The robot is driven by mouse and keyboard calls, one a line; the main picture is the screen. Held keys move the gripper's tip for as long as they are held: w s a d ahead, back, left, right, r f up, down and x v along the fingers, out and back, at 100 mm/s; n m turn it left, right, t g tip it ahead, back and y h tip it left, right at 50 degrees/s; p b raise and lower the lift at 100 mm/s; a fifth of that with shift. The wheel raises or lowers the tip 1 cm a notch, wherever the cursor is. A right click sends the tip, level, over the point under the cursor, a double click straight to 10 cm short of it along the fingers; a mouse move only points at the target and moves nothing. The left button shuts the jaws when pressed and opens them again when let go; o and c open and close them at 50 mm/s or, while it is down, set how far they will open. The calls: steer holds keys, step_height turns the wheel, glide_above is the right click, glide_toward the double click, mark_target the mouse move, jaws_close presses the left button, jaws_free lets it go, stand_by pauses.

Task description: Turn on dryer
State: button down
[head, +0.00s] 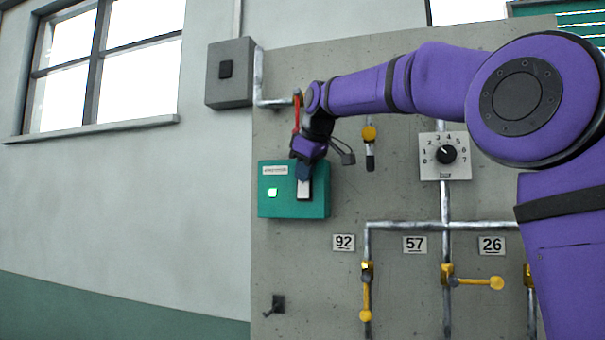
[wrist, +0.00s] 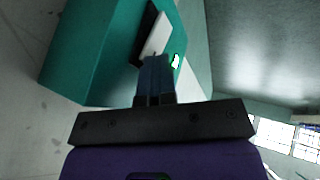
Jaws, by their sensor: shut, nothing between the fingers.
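A teal box (head: 318,200) is mounted on the grey panel in the head view, with a small label too blurred to read. In the wrist view the closed fingertips (wrist: 155,62) are at one end of the white rocker (wrist: 157,36). I cannot tell whether they touch it. The green lamp (wrist: 176,61) shows close beside them.
A grey switch box (head: 230,73) is above left. A dial (head: 446,155) marked 0 to 7 is to the right. Pipes with yellow-handled valves (head: 366,300) and plates 92, 57 and 26 are below right. A red-handled part (head: 296,112) is close behind my wrist.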

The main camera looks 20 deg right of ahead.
steer(key=shift+s+r, duration=0.1)
steer(key=shift+r, duration=0.05)
steer(key=shift+r, duration=0.8)
steer(key=shift+s+a, duration=0.1)
